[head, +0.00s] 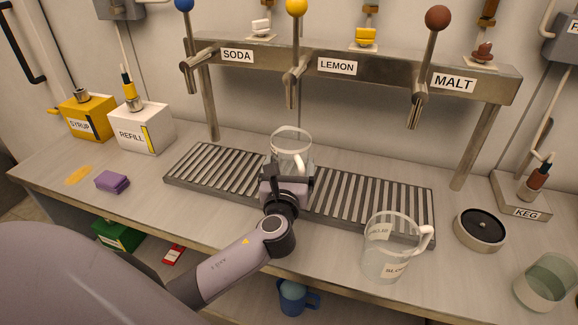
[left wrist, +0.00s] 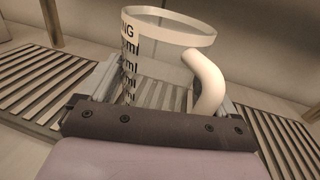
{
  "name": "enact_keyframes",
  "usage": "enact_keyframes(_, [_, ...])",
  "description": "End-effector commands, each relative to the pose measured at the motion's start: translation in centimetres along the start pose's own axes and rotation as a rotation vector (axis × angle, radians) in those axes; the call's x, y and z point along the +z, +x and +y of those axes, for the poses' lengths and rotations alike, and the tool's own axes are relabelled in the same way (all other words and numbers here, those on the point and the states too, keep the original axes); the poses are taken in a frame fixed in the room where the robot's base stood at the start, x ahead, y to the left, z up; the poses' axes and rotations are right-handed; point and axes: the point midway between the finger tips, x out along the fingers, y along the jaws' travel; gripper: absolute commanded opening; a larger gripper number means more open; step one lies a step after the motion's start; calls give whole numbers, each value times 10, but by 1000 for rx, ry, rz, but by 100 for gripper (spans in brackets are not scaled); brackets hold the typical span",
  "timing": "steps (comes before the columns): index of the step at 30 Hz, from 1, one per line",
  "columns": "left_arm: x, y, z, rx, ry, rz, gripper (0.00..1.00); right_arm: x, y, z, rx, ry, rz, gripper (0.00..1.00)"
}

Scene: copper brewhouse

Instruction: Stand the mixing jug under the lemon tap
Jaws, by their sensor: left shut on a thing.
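The mixing jug (head: 291,148) is clear, with black "ml" marks and a white handle. It also shows upright in the left wrist view (left wrist: 160,60), with its handle on the right. My left gripper (head: 288,174) is shut on it from the front. The jug is over the slatted drip tray (head: 215,170), below the lemon tap (head: 295,75) with the yellow knob. I cannot tell whether its base touches the slats, because my gripper hides it. My right gripper is not in view.
Another clear jug (head: 388,250) with a white handle stands at the tray's front right. The soda tap (head: 196,65) and malt tap (head: 425,80) flank the lemon tap. A round black-topped disc (head: 480,229) and a glass bowl (head: 545,283) are at right.

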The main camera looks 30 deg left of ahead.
Motion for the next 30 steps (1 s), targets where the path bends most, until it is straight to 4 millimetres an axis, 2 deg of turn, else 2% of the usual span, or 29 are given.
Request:
enact_keyframes(15, [-8, 0, 0, -1, 0, -1, 42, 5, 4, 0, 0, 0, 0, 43])
enact_keyframes(16, [-7, 0, 0, -1, 0, -1, 100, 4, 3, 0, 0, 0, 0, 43])
enact_keyframes(24, [-8, -2, 0, -1, 0, 2, 100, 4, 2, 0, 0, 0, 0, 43])
enact_keyframes(30, [-6, -19, 2, -2, 2, 3, 100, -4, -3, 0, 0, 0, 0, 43])
